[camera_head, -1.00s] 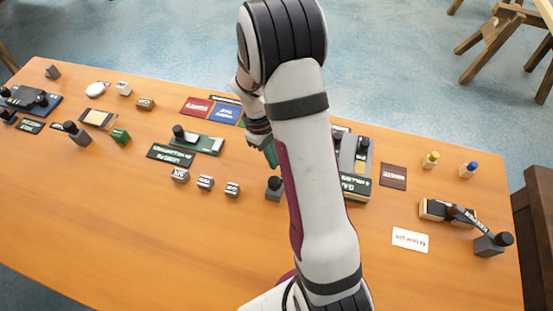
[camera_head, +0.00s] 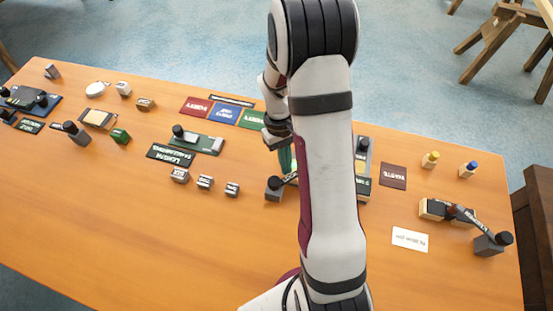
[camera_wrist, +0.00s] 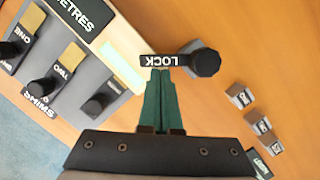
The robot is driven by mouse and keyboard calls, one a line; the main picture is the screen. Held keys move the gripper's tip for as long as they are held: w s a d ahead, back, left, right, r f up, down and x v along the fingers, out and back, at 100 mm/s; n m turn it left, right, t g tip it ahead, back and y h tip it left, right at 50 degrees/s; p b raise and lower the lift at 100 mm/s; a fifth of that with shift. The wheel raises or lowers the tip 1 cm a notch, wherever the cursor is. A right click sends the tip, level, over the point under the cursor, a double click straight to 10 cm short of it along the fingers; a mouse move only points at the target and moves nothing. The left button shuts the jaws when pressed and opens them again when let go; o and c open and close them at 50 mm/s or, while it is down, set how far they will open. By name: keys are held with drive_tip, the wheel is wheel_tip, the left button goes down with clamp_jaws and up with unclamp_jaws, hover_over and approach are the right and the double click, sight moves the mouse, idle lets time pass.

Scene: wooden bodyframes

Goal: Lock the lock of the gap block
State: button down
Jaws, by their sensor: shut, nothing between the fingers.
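The lock is a dark bar lettered LOCK (camera_wrist: 160,60) joined to a grey post with a black knob (camera_wrist: 204,60). In the head view the knobbed post (camera_head: 274,189) stands left of my arm, with the bar pointing right. A long block lettered METRES (camera_wrist: 85,22) lies beside the bar's free end; I take it for the gap block, and my arm hides much of it in the head view. The bar's end meets or overlaps its edge; I cannot tell which. My gripper (camera_wrist: 160,72) is shut and empty, its green fingertips right at the bar's side.
Knobbed shims (camera_wrist: 40,90) sit in a grey holder beside the METRES block. Small lettered blocks (camera_head: 205,182) lie left of the post. Another knobbed post with a bar (camera_head: 490,242) stands at the right. The front of the table (camera_head: 150,235) is clear.

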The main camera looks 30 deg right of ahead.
drive_tip(key=w, duration=0.4)
drive_tip(key=shift+w+a, duration=0.15)
drive_tip(key=shift+w, duration=0.15)
drive_tip(key=v, duration=1)
drive_tip(key=s+a+r+m, duration=0.1)
drive_tip(key=s+a+r, duration=0.4)
drive_tip(key=s+r, duration=0.1)
drive_tip(key=s+a+m+t+y, duration=0.1)
drive_tip(key=s+a+m, duration=0.1)
drive_tip(key=s+a, duration=0.3)
drive_tip(key=s+a+r+m+t, duration=0.1)
drive_tip(key=s+a, duration=0.3)
drive_tip(key=s, duration=0.9)
drive_tip(key=shift+a+r+m+t+y, duration=0.3)
drive_tip(key=shift+a+m+y, duration=0.1)
drive_tip(key=shift+m, duration=0.2)
